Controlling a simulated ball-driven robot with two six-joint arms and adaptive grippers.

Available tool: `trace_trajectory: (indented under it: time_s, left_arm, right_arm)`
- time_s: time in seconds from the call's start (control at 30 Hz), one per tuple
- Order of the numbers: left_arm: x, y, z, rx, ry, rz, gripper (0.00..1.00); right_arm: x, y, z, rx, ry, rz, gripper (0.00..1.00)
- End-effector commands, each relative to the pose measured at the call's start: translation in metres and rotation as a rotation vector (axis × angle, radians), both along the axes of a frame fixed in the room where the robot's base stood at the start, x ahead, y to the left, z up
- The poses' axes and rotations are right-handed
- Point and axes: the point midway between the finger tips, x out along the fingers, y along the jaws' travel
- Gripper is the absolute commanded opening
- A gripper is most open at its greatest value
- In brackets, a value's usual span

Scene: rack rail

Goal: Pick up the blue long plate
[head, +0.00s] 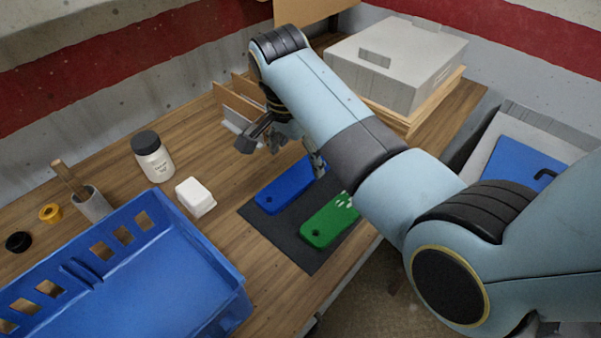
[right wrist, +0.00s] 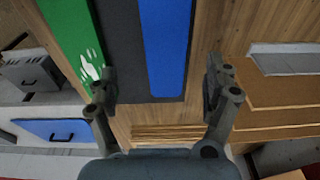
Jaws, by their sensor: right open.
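The blue long plate (head: 286,188) lies on a dark mat (head: 268,229) on the wooden table, beside a green plate (head: 325,226). In the head view my right gripper (head: 283,150) is above the far end of the blue plate, and my right arm hides part of that area. In the right wrist view the blue plate (right wrist: 166,45) runs down from the top edge, and the open fingers of my right gripper (right wrist: 160,88) stand apart near its lower end with nothing between them. My left gripper is not in view.
A blue crate (head: 200,247) stands at the front left. A white block (head: 195,197), a white jar (head: 152,157) and a cup (head: 92,203) stand on the table. A wooden divider rack (head: 236,104) and a grey box (head: 395,60) are at the back.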

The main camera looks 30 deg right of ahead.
Motion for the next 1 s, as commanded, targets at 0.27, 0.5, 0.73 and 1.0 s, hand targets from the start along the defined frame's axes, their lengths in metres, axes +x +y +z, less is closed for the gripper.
trace_trajectory:
  time_s: [0.27, 0.5, 0.73, 1.0]
  left_arm:
    - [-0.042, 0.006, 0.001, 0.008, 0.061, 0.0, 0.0]
    - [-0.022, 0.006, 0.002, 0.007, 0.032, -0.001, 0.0]
    - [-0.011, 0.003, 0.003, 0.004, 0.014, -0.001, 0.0]
    - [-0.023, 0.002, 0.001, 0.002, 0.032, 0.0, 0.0]
  right_arm:
    - [0.003, -0.004, -0.027, -0.001, 0.001, 0.002, 0.85]
    - [0.007, -0.008, -0.059, 0.001, -0.002, 0.001, 0.85]
    - [0.007, -0.009, -0.062, 0.001, -0.003, 0.001, 0.85]
    - [0.007, -0.008, -0.062, 0.001, -0.003, 0.001, 0.53]
